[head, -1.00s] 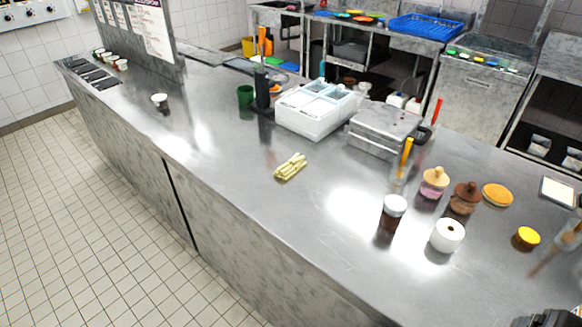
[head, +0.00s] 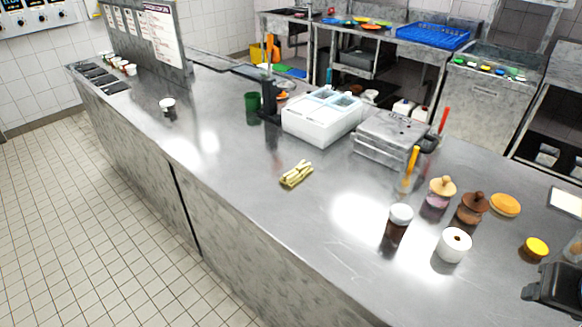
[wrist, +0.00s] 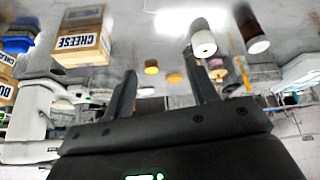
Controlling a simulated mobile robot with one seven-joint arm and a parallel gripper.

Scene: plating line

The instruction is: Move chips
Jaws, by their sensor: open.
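The chips (head: 297,174) are a small bundle of pale yellow sticks. They lie on the bare steel counter (head: 225,165), near the middle of the head view. I cannot make them out in the wrist view. My gripper (wrist: 162,72) shows in the wrist view with its two dark fingers spread apart and nothing between them. In the head view a dark part of my arm (head: 556,291) shows at the lower right edge, well apart from the chips.
The wrist view shows a cheese box (wrist: 80,42). The counter around the chips is clear.

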